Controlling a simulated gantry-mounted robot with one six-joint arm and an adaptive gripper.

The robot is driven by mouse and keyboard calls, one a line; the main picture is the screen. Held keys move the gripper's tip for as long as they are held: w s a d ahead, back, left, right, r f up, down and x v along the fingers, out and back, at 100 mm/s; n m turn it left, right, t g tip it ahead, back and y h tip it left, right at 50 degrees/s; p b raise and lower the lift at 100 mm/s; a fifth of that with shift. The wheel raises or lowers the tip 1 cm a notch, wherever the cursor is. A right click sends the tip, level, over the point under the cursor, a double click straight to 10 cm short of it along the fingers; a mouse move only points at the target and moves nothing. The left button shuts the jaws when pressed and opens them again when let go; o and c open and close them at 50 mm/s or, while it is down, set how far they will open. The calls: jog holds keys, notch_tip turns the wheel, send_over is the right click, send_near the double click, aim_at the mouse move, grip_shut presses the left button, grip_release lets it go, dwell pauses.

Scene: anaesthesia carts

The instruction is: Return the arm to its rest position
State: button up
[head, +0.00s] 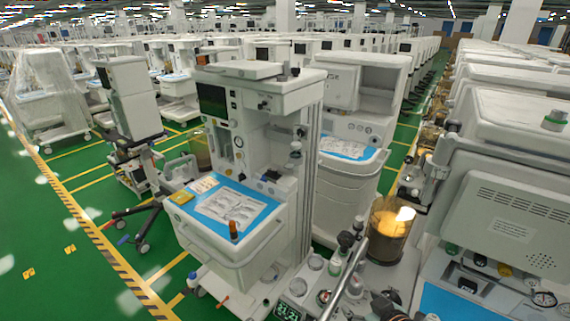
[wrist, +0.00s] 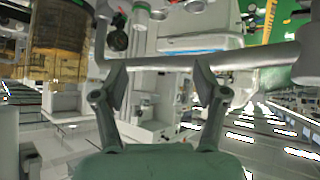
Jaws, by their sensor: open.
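In the wrist view my gripper (wrist: 160,84) has its two grey fingers spread wide apart. Nothing is clasped between them. A grey horizontal bar (wrist: 240,59) crosses the picture at the fingertips; I cannot tell whether it lies between the tips or behind them. The wrist picture looks upside down, with ceiling lights low at the right. In the head view I cannot clearly make out my gripper among the equipment at the bottom middle.
An anaesthesia cart (head: 262,100) with a blue-topped work surface (head: 255,213) stands at the middle. Another cart (head: 510,205) fills the right. An amber canister (head: 390,228) stands between; one also shows in the wrist view (wrist: 55,62). Open green floor (head: 60,235) lies at the left.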

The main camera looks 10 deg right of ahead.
jog(key=w+a+r+m+t+h, duration=0.1)
jog(key=w+a+r+t, duration=0.1)
jog(key=a+r, duration=0.4)
jog(key=w+a+r+t, duration=0.2)
jog(key=a+r, duration=0.2)
jog(key=a, duration=0.4)
jog(key=s+a+r+m+t, duration=0.2)
jog(key=s+a+r+t, duration=0.2)
jog(key=a+r, duration=0.65)
jog(key=s+f+g+p, duration=0.3)
jog(key=s+f+g, duration=0.2)
jog(key=s+f, duration=0.5)
notch_tip(320, 180, up, 28)
jog(key=w+p, duration=0.1)
jog(key=p, duration=2.6)
